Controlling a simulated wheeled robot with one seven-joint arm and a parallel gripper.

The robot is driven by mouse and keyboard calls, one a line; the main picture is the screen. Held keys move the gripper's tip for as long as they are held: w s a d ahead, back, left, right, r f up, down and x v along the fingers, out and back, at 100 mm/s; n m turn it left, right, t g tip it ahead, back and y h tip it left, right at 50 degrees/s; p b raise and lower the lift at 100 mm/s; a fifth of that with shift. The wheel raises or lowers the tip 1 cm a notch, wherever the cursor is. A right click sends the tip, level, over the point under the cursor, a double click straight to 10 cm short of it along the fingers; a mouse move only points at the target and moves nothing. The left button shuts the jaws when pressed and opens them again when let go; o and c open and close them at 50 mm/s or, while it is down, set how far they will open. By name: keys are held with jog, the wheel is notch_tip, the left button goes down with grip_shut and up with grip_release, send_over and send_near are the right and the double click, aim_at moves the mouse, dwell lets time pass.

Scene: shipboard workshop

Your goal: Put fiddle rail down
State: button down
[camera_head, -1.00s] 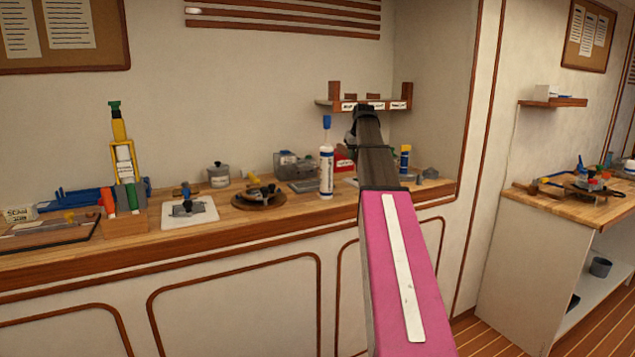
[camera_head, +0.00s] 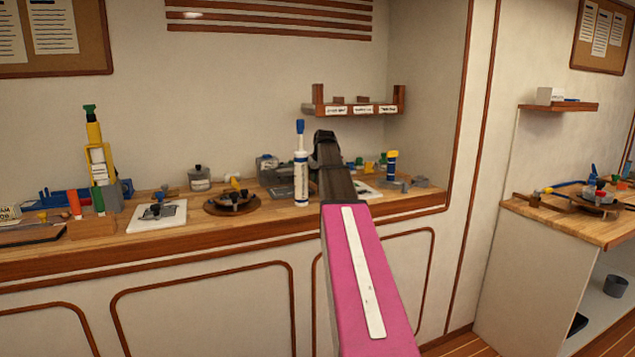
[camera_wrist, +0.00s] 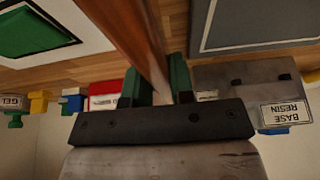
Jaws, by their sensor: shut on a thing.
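The fiddle rail (camera_wrist: 135,30) is a brown wooden strip in the wrist view. It runs from the top of the picture down between the two green fingers of my gripper (camera_wrist: 160,85), which is shut on it. The rail is over the wooden worktop; I cannot tell whether it touches it. In the head view my dark wrist (camera_head: 325,140) is over the right part of the bench, and my arm hides the fingers and rail.
A white bottle with blue cap (camera_head: 300,175) stands just left of my wrist. A grey box labelled BASE RESIN (camera_wrist: 285,112) and a red box (camera_wrist: 105,95) are near the fingers. A white pad with a green square (camera_wrist: 35,32) and a grey panel (camera_wrist: 255,25) flank the rail. A labelled wooden shelf (camera_head: 358,108) is above.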

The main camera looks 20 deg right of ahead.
jog(key=shift+f, duration=0.8)
jog(key=c, duration=1.3)
grip_release()
jog(key=shift+f, duration=0.1)
jog(key=shift+o, duration=0.2)
jog(key=v, duration=1.2)
jog(key=shift+s, duration=0.1)
